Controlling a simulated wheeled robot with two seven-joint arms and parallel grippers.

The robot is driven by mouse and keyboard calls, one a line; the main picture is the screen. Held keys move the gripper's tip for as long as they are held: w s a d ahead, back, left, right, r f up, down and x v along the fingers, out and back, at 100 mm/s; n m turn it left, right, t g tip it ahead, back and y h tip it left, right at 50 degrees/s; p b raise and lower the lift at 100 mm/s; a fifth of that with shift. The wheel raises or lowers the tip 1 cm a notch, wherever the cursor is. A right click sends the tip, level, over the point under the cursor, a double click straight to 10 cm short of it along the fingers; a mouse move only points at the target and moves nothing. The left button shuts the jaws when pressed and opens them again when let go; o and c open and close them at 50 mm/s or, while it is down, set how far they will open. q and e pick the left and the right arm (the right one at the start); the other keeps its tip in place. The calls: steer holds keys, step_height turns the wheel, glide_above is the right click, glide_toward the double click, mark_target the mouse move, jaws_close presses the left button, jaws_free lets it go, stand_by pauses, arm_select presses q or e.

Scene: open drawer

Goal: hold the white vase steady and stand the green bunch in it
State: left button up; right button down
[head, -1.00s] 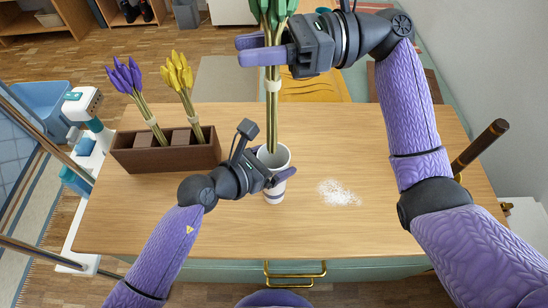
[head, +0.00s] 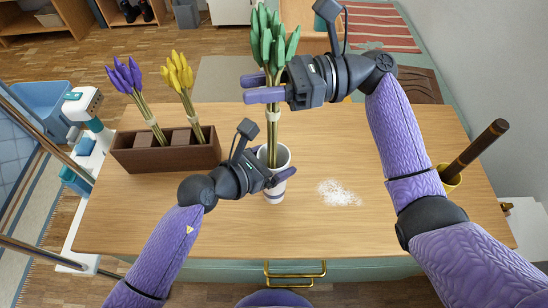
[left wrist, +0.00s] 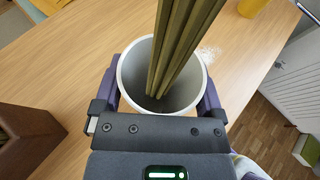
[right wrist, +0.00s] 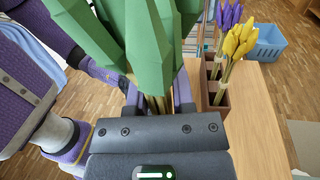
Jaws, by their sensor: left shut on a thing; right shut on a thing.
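The white vase (head: 273,196) stands upright on the wooden table. My left gripper (head: 282,177) is shut on it, one finger on each side, as its rim (left wrist: 122,80) shows in the left wrist view. My right gripper (head: 264,90) is shut on the green bunch (head: 270,42) around its stems, above the vase. The bunch is nearly upright, with its leaves (right wrist: 150,45) on top. Its lower stems (left wrist: 180,45) reach inside the vase mouth. I cannot tell whether the stem ends touch the vase bottom.
A brown planter (head: 165,157) with purple flowers (head: 125,75) and yellow flowers (head: 176,72) stands at the table's left. White granules (head: 338,193) lie right of the vase. A yellow cup (head: 452,181) holding a dark brown stick (head: 480,150) is at the right edge.

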steer(key=shift+c, duration=2)
jaws_free()
steer(key=shift+d, duration=0.1)
steer(key=v, duration=1.2)
arm_select(q)
steer(key=o, duration=1.3)
steer(key=shift+c, duration=0.2)
